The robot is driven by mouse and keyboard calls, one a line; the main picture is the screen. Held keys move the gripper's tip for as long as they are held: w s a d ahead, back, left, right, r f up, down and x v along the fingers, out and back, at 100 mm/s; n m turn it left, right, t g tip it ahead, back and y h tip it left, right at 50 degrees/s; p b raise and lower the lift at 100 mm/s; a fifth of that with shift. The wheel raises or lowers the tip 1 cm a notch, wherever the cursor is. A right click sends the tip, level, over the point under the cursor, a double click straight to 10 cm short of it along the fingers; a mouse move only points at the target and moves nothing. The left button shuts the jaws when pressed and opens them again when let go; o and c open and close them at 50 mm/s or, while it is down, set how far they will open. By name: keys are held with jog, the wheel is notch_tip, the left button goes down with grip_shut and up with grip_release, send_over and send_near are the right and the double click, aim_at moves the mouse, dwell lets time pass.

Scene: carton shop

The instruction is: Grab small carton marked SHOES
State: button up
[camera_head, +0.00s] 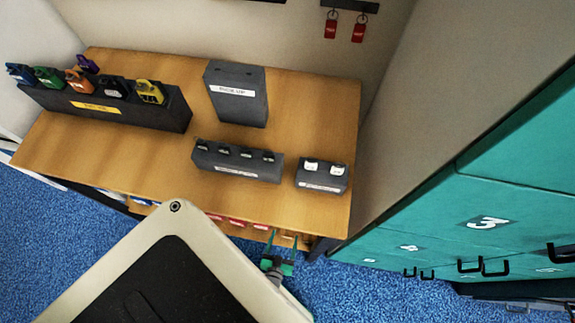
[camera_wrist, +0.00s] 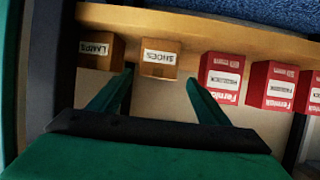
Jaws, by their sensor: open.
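The small brown carton marked SHOES (camera_wrist: 160,60) stands in a row on a shelf in the wrist view, its label upside down in the picture. My gripper (camera_wrist: 160,80) is open and empty, its green fingertips to the left and right of that carton's near end. I cannot tell whether the tips reach past its front face. In the head view my gripper (camera_head: 283,238) is at the table's front edge, by the shelf under the top. The SHOES label cannot be made out there.
A brown carton marked LAMPS (camera_wrist: 98,50) stands left of SHOES, and red boxes (camera_wrist: 221,78) stand to its right. The wooden table (camera_head: 145,155) carries dark holders and a PICK UP block (camera_head: 238,105). Teal lockers (camera_head: 500,215) stand at the right.

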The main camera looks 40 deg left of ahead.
aim_at(287, 234)
jog(key=shift+x, duration=2.6)
jog(key=shift+w+d, duration=0.1)
jog(key=shift+d, duration=0.05)
jog(key=shift+c, duration=0.6)
jog(key=c, duration=1)
